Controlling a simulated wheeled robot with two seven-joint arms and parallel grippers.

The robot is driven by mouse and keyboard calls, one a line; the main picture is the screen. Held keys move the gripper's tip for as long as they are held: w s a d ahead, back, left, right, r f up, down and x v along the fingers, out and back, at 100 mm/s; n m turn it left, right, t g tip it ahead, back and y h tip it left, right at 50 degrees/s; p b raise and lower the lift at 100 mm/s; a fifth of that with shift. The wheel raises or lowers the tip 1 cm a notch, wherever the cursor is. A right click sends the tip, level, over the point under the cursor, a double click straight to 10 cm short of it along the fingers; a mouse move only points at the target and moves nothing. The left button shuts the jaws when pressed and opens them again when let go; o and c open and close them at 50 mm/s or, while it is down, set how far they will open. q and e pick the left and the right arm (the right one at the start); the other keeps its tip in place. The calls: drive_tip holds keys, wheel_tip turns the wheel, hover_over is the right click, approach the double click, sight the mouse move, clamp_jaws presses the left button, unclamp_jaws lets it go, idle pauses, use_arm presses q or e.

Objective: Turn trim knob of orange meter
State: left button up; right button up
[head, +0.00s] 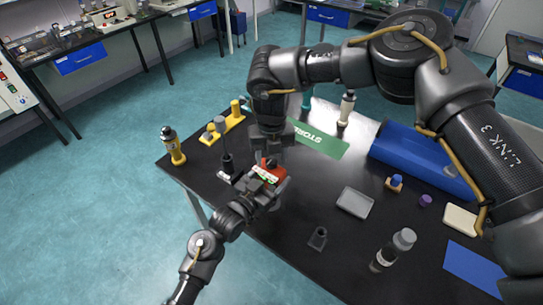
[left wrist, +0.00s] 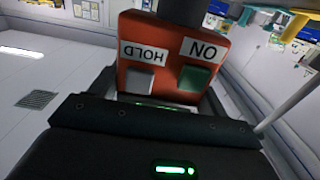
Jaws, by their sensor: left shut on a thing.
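The orange meter (head: 274,173) is held above the near left part of the black table. My left gripper (head: 262,180) is shut on it. In the left wrist view the orange meter (left wrist: 167,52) shows upside-down HOLD and ON labels, a grey button (left wrist: 136,80) and a green button (left wrist: 194,78). My left gripper's dark jaws (left wrist: 150,112) are against its lower part. A dark round part shows at its top edge, possibly the trim knob. My right gripper (head: 270,152) points down just beyond the meter; its fingertips are unclear.
A yellow-and-black bottle (head: 173,146), a yellow rack (head: 222,127) and a dark stand (head: 227,160) are to the left. A green mat (head: 320,141) lies behind. A blue bin (head: 420,155), grey tray (head: 355,203) and grey-capped bottle (head: 392,250) are to the right.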

sight(272, 160)
drive_tip(key=c, duration=0.9)
drive_tip(key=shift+m, duration=0.4)
use_arm(q)
drive_tip(key=shift+f, duration=0.1)
use_arm(e)
drive_tip(key=shift+m, duration=2.5)
drive_tip(key=o, duration=1)
wheel_tip(272, 160, up, 12)
drive_tip(key=shift+r, duration=0.1)
